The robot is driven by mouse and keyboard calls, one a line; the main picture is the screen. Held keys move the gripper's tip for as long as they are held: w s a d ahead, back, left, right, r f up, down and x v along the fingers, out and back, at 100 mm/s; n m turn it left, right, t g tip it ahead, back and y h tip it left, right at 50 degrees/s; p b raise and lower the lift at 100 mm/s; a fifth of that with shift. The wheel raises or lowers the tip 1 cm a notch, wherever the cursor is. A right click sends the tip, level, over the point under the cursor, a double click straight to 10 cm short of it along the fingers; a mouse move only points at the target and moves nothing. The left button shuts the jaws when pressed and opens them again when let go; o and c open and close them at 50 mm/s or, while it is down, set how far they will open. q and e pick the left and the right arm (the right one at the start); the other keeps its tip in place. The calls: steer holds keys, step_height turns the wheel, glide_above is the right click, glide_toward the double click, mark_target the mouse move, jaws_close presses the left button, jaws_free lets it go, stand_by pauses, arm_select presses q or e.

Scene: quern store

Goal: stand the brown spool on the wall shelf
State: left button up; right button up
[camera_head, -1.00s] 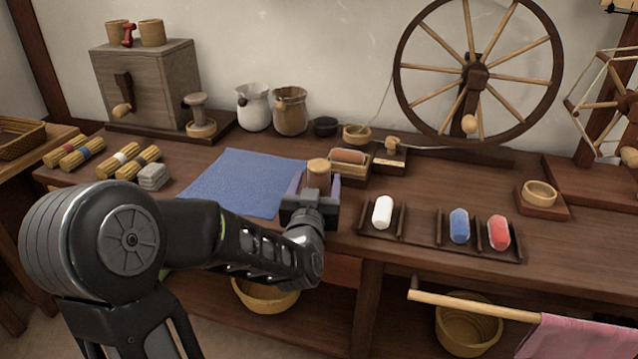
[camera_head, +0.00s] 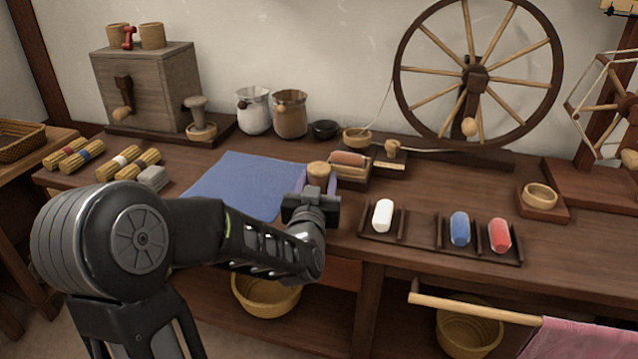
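The brown spool (camera_head: 318,170) appears to be the upright round piece with a tan top on the bench, by the front right corner of the blue cloth. Its lower part is hidden by my gripper. My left gripper (camera_head: 318,183) reaches it from the front, with one purple finger on each side. The fingers look closed against its sides, and it seems to stand at bench height. My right gripper is not in view. The wall shelf is not clearly seen; only a wooden piece (camera_head: 622,6) shows at the top right corner.
A wooden box with a reddish-brown roll (camera_head: 348,158) sits just behind the spool. A dark rack (camera_head: 408,238) with white, blue and red rolls lies close on the right. The blue cloth (camera_head: 235,187) is flat and bare. A spinning wheel (camera_head: 474,78) stands at the back.

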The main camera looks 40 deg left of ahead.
arm_select(q)
jaws_close()
steer(key=shift+r, duration=0.15)
step_height(320, 180, up, 9)
steer(key=p, duration=0.4)
steer(key=shift+r, duration=0.4)
stand_by(0.4)
